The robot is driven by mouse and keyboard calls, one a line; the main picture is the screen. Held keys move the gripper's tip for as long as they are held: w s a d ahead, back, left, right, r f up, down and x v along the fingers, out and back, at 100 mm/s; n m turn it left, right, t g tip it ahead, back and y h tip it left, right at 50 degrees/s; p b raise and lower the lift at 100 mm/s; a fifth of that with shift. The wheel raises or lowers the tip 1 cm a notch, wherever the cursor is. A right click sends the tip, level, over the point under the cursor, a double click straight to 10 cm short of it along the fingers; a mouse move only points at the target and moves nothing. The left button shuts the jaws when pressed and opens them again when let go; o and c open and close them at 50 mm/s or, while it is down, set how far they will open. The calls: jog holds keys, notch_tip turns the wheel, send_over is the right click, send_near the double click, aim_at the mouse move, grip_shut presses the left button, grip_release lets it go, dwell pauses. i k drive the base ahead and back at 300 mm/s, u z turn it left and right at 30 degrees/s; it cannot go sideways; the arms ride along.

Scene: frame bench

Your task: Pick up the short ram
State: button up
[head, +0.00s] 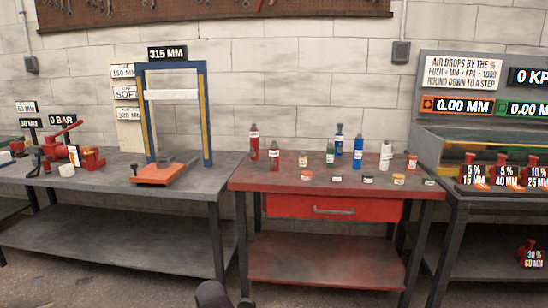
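Which thing is the short ram I cannot tell for sure. On the left bench, a squat red cylinder-like piece (93,158) lies beside a red hand pump (58,149). A small white cylinder (67,170) lies in front of them. Small signs reading about 60 MM (26,107) and 30 MM (31,123) stand to the left, and a 0 BAR sign (62,119) stands behind. A dark rounded part, possibly my gripper (212,294), shows at the bottom edge, far from these pieces. Its fingers cannot be made out.
A blue press frame (207,115) and an orange plate (160,174) stand on the left bench (120,188). A red table (245,182) holds several bottles and tins. The right bench (470,196) carries several labelled red pieces (503,170). Floor shows between benches.

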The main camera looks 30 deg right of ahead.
aim_at(274, 153)
jog(key=z, duration=1.2)
jog(key=i, duration=1.1)
jog(key=u, duration=0.5)
